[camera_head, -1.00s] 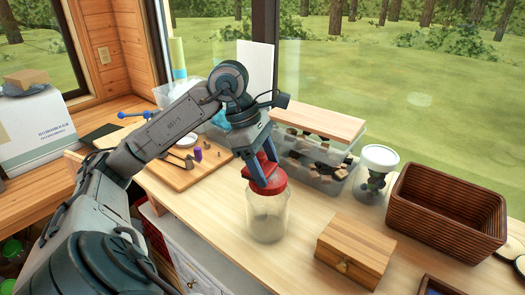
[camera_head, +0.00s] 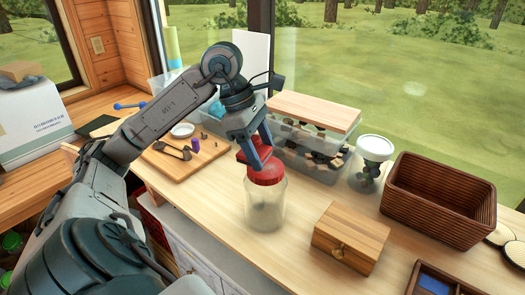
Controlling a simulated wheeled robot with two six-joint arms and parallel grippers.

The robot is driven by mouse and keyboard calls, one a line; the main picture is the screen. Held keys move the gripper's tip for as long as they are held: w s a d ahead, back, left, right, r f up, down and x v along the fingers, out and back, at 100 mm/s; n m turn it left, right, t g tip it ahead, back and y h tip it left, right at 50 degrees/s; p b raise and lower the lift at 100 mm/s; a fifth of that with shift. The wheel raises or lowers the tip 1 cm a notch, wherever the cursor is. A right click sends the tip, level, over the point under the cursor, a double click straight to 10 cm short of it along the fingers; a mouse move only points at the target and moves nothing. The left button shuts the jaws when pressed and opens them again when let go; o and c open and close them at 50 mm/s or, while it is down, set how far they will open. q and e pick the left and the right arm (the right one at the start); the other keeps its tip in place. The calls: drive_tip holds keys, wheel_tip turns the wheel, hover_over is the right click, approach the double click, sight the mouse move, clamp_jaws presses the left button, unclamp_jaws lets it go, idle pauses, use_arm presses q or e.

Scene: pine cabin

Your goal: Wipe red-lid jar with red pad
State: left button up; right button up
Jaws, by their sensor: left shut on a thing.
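The red-lid jar (camera_head: 265,208) stands upright on the light wooden table, clear and with a red lid (camera_head: 266,174). My left gripper (camera_head: 256,158) is above the lid, pointing down, shut on the red pad (camera_head: 244,156). The pad is at the lid's upper left and looks to be touching it, though pad and lid are close in colour and partly hidden by the fingers. My right gripper is not in view.
A wooden box (camera_head: 351,237) with a clasp stands right of the jar. Behind are a clear bin (camera_head: 310,162) with a wooden lid, a white-lid jar (camera_head: 370,165) and a brown basket (camera_head: 440,213). A cutting board (camera_head: 178,168) lies left.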

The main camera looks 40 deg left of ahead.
use_arm(q)
drive_tip(key=shift+w+r, duration=0.25)
drive_tip(key=shift+r, duration=0.55)
wheel_tip(320, 180, up, 2)
drive_tip(key=shift+w+r+p, duration=0.1)
drive_tip(key=shift+w+p, duration=0.05)
drive_tip(key=shift+p, duration=0.55)
drive_tip(key=shift+s+r+p, duration=0.2)
drive_tip(key=shift+r+p, duration=0.2)
drive_tip(key=shift+r, duration=0.7)
drive_tip(key=shift+w+d+r, duration=0.1)
drive_tip(key=shift+w+r, duration=0.05)
drive_tip(key=shift+r, duration=0.1)
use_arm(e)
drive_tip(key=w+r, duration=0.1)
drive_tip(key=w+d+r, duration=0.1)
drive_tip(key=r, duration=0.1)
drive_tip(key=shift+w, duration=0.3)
